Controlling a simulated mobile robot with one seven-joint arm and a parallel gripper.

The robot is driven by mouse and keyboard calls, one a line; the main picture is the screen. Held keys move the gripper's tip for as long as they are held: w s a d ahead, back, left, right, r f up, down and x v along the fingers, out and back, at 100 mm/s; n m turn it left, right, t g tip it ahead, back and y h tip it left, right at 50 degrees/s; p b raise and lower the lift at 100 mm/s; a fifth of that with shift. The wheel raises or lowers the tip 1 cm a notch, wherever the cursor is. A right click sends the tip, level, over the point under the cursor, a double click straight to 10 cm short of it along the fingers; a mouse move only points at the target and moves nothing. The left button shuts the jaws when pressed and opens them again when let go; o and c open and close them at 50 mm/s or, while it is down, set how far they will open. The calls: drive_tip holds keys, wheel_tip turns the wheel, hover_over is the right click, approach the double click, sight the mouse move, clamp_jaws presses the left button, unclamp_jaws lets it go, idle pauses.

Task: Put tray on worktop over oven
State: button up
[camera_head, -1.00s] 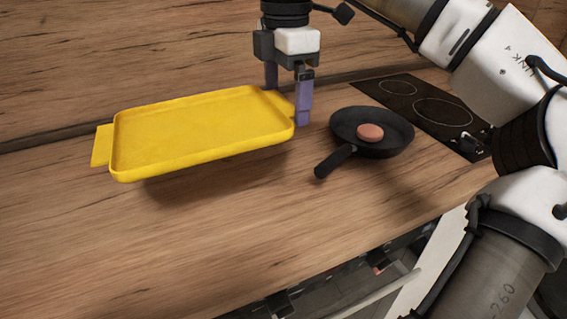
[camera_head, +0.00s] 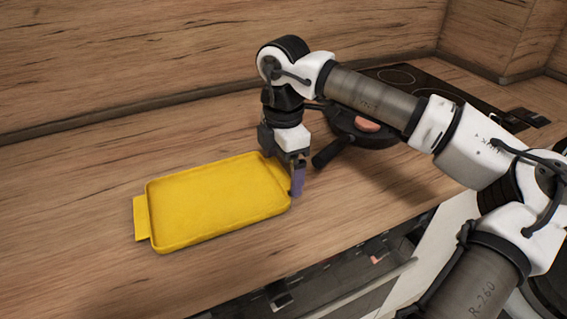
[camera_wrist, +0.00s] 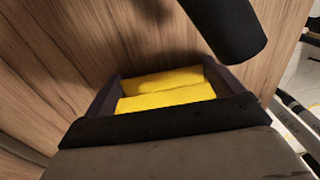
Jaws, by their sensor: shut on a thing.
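The yellow tray (camera_head: 215,200) is in the head view, low over the wooden worktop (camera_head: 80,215) or resting on it; I cannot tell which. My gripper (camera_head: 297,178) is at the tray's right end, shut on its handle. In the wrist view the yellow tray (camera_wrist: 165,90) shows between the two dark fingers. The oven (camera_head: 345,285) shows below the worktop's front edge, with its front partly hidden by my arm.
A black pan (camera_head: 375,137) with a round brown piece (camera_head: 367,124) stands right of the gripper, partly behind my arm. A black hob (camera_head: 430,88) lies beyond it. The worktop left of the tray is clear.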

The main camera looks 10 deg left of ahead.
drive_tip(key=o, duration=1)
drive_tip(key=shift+r, duration=0.1)
wheel_tip(320, 180, up, 12)
drive_tip(key=shift+f, duration=0.1)
